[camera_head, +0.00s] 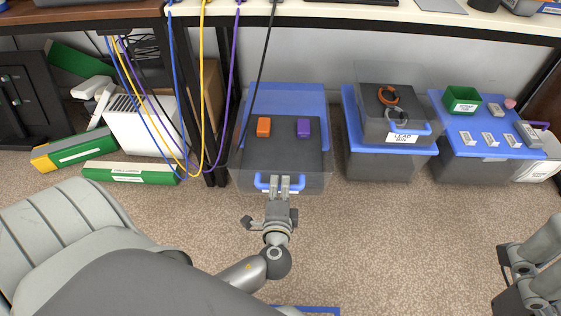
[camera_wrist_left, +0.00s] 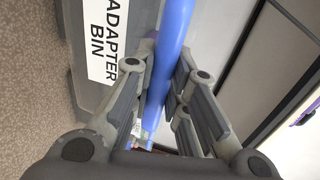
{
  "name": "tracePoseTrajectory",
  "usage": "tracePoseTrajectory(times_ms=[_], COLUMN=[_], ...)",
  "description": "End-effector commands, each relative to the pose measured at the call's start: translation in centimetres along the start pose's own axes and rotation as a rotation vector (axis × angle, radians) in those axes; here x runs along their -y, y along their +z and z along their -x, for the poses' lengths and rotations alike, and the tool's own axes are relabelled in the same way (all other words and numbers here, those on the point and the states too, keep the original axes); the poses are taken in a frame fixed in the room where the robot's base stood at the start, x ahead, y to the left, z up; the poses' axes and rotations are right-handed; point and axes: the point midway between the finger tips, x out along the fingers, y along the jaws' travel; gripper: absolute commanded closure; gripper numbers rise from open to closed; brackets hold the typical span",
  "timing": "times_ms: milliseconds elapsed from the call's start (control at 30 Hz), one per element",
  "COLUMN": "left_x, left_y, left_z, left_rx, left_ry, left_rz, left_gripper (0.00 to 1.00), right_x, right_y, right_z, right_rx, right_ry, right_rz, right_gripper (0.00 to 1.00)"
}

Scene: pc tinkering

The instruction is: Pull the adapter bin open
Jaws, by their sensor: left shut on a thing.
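The adapter bin (camera_head: 240,178) is a clear grey box with a blue lid (camera_head: 290,97) and a blue front handle (camera_head: 262,182), on the carpet under the desk. An orange adapter (camera_head: 263,127) and a purple adapter (camera_head: 303,128) lie on its dark inner floor. My left gripper (camera_head: 280,184) is shut on the handle at the bin's front. The left wrist view shows the blue handle (camera_wrist_left: 172,50) between the fingers and the "ADAPTER BIN" label (camera_wrist_left: 104,40) beside it. Part of my right arm shows at the lower right; its fingers are not clear.
A lead bin (camera_head: 402,137) with coiled leads stands to the right, then another blue-lidded bin (camera_head: 480,125) with small parts on top. Cables (camera_head: 203,90) hang at the bin's left, near a desk leg. A chair (camera_head: 75,235) fills the lower left. Carpet in front is clear.

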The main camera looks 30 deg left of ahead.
Motion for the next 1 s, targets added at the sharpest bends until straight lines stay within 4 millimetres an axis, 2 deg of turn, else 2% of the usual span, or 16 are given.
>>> tracePoseTrajectory(times_ms=[33, 200, 333, 467, 500, 667, 1000], left_x=[-0.3, -0.8, -0.9, -0.8, -0.8, -0.8, -0.8], left_y=[-0.1, -0.1, -0.1, -0.1, -0.1, -0.1, 0.0], left_z=[1.0, 3.1, 4.0, 3.9, 3.9, 3.8, 4.0], left_rx=[-0.002, -0.001, -0.002, -0.002, -0.002, -0.001, -0.001], left_ry=[0.005, 0.004, 0.002, 0.001, 0.001, 0.0, 0.0], left_rz=[0.0, 0.0, 0.001, 0.001, 0.001, 0.0, 0.0], left_gripper=[1.0, 1.0, 1.0, 1.0, 0.84, 0.63, 0.63], right_x=[0.0, -0.1, -0.1, -0.1, -0.1, -0.1, -0.1], right_y=[0.1, 0.2, 0.2, 0.2, 0.2, 0.1, -0.1], right_z=[0.0, 0.3, 0.3, 0.3, 0.2, 0.2, -0.1], right_rx=[0.004, 0.015, 0.015, 0.014, 0.013, 0.011, -0.001], right_ry=[0.002, 0.008, 0.009, 0.01, 0.01, 0.009, 0.012], right_rz=[0.0, 0.0, 0.0, 0.0, 0.0, -0.001, 0.001], right_gripper=[0.0, 0.0, 0.0, 0.0, 0.0, 0.0, 0.0])
